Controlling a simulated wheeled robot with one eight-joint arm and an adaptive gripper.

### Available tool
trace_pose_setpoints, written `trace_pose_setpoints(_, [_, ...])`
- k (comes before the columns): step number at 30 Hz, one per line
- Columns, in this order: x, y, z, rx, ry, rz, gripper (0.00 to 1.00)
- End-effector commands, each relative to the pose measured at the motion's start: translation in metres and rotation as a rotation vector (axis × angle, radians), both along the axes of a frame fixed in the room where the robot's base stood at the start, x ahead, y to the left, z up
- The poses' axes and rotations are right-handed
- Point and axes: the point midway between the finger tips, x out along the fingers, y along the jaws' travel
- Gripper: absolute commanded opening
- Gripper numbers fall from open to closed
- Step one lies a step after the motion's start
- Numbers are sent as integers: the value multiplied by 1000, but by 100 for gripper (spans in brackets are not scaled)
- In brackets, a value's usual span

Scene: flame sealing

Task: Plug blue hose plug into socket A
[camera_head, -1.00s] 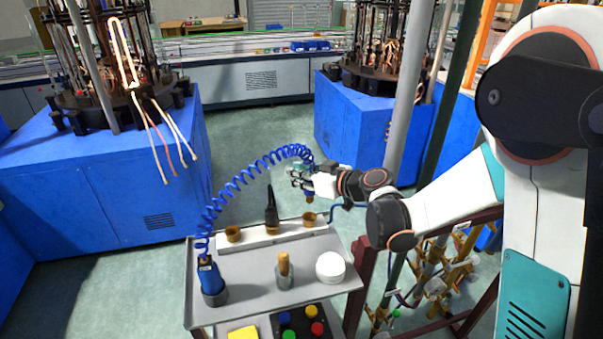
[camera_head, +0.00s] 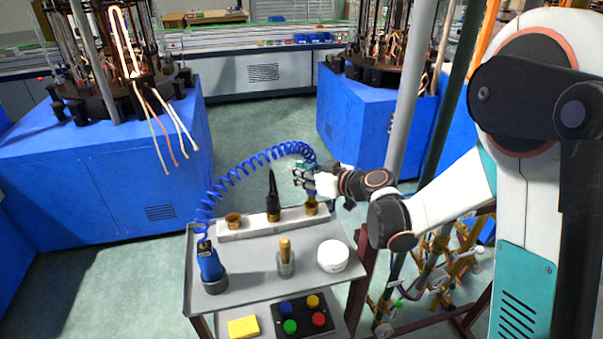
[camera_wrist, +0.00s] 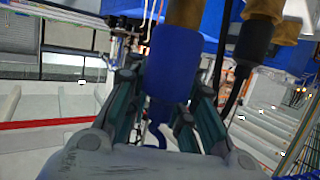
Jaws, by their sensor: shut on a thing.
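The blue hose plug (camera_head: 312,190) is in my gripper (camera_head: 304,176), upright at the right-hand brass socket (camera_head: 311,208) on the white bar. In the wrist view the blue plug (camera_wrist: 172,62) is between the fingers of my gripper (camera_wrist: 166,98), and its far end meets a brass part (camera_wrist: 185,12). I cannot tell how deep it sits. The blue coiled hose (camera_head: 240,178) arches left from the plug to a blue torch. A left brass socket (camera_head: 233,220) is empty. A middle brass socket (camera_head: 273,216) holds a black plug (camera_head: 272,190). No letter A is readable.
The grey cart (camera_head: 245,262) carries the blue torch (camera_head: 210,264), a wooden-handled tool (camera_head: 285,257) and a white round container (camera_head: 333,256). A yellow block (camera_head: 243,327) and a button box (camera_head: 303,317) are lower down. A grey post (camera_head: 408,95) stands behind my arm.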

Motion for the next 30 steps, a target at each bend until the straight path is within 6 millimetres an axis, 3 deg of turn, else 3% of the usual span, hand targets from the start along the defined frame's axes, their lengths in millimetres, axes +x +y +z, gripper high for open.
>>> trace_pose_setpoints(30, [0, 0, -6, 0, 0, 0, 0])
